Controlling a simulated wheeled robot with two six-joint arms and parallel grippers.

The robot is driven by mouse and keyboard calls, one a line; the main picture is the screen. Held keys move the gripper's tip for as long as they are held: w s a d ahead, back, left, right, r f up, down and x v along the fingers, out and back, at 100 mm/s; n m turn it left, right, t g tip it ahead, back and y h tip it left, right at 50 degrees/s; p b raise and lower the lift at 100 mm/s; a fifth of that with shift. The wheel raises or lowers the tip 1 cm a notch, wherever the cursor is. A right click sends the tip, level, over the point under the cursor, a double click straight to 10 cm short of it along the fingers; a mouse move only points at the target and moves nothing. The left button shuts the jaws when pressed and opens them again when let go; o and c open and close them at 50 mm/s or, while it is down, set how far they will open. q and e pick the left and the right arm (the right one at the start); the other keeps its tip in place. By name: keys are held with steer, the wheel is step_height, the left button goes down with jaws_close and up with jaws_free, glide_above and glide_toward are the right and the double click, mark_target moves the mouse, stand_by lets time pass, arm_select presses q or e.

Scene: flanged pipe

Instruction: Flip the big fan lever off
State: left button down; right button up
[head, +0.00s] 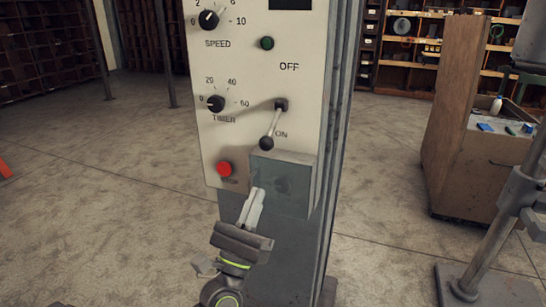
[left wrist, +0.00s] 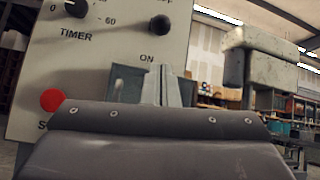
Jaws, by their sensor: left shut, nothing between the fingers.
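The fan lever (head: 273,127) is on the white control panel (head: 245,80). It is a thin metal rod with a black ball knob, and it tilts down beside the word ON, with OFF printed above its pivot. In the left wrist view the knob (left wrist: 160,25) shows above the fingers. My left gripper (head: 258,192) is shut and empty, below the lever and in front of the grey box, pointing up. Its fingers (left wrist: 158,85) look apart from the knob. My right gripper is not in view.
A grey box (head: 295,178) juts out below the lever. A red stop button (head: 225,169) is left of it. The timer knob (head: 215,103), speed knob (head: 208,19) and green button (head: 267,43) are higher up. A wooden cabinet (head: 465,130) stands at right, with open floor between.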

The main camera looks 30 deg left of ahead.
mark_target(273, 125)
arm_select(q)
steer(key=shift+r, duration=0.1)
steer(key=p+x, duration=0.6)
steer(key=x, duration=0.2)
steer(key=shift+r, duration=0.25)
steer(key=shift+w+r+p, duration=0.35)
steer(key=shift+w+r, duration=0.05)
steer(key=shift+w, duration=0.3)
